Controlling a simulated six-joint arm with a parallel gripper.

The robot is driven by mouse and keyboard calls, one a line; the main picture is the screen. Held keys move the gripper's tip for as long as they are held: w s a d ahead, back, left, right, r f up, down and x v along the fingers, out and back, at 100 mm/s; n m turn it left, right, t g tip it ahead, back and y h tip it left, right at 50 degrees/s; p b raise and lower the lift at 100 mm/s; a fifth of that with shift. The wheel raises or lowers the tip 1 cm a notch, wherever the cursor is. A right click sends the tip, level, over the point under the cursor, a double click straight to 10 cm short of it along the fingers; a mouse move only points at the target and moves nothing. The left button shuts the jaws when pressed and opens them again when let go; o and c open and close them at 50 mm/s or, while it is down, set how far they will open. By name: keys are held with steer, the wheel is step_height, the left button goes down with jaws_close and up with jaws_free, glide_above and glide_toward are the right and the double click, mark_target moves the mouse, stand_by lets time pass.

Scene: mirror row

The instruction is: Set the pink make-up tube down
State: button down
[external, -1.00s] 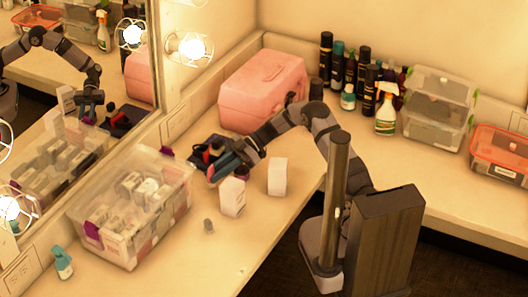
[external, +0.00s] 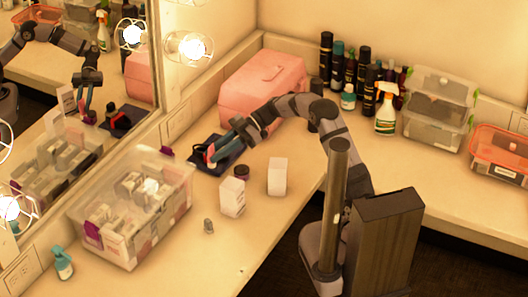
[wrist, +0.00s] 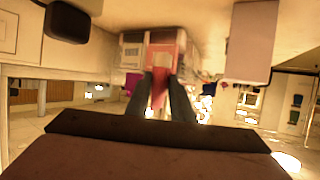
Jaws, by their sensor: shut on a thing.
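The pink make-up tube (external: 210,154) shows as a small pink piece at the tip of my gripper (external: 214,153) in the external view. My gripper is over the dark mat (external: 228,165). In the wrist view a pink-red piece of the tube (wrist: 159,88) sits between the two dark fingers of my gripper (wrist: 161,86), which are shut on it. The fingers hide much of the tube. I cannot tell whether its lower end touches the mat.
A clear bin of boxes (external: 130,225) stands left of the mat, beside the mirror. A pink case (external: 262,88) is behind. A dark jar (external: 241,172) and two white boxes (external: 232,198) (external: 277,177) stand in front. A small grey piece (external: 208,226) lies on the counter nearer the front edge.

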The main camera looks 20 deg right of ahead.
steer(key=d+r+m+t+b, duration=0.2)
steer(key=d+r+b, duration=0.25)
steer(key=d, duration=0.25)
steer(key=d+r+m+t+b, duration=0.1)
steer(key=d+r+b, duration=0.2)
steer(key=d+b, duration=0.3)
steer(key=s+d+f+n+g+b, duration=0.1)
steer(key=s+f, duration=0.2)
steer(key=s, duration=0.7)
steer(key=s+d+f+n+g+b, duration=0.1)
steer(key=s+f, duration=0.3)
steer(key=s, duration=0.5)
steer(key=shift+f+b, duration=0.55)
steer(key=shift+f, duration=4.4)
steer(key=shift+f+b, duration=0.2)
steer(key=shift+b, duration=0.15)
steer(key=c, duration=1.5)
jaws_free()
steer(key=shift+c, duration=0.2)
